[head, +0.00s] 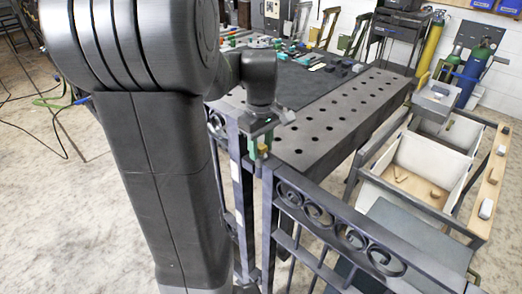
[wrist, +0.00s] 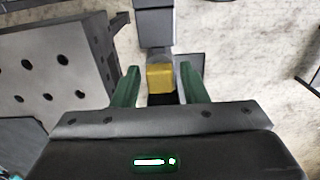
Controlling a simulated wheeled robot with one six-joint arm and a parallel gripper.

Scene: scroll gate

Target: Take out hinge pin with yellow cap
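The yellow cap (wrist: 160,78) of the hinge pin shows in the wrist view between the two green fingers of my gripper (wrist: 159,68). There is a gap on each side of the cap, so my gripper is open and not touching it. In the head view the cap (head: 263,149) is small, at the top of the dark gate's hinge side, with my gripper (head: 260,146) right at it. The scroll gate (head: 338,231) extends to the lower right from there. The pin's shaft below the cap is hidden.
A dark workbench with a perforated steel top (head: 325,125) stands close behind the gripper; the holed surface also shows at left in the wrist view (wrist: 60,75). A cart with white bins (head: 415,170) stands at right. Open concrete floor lies at left.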

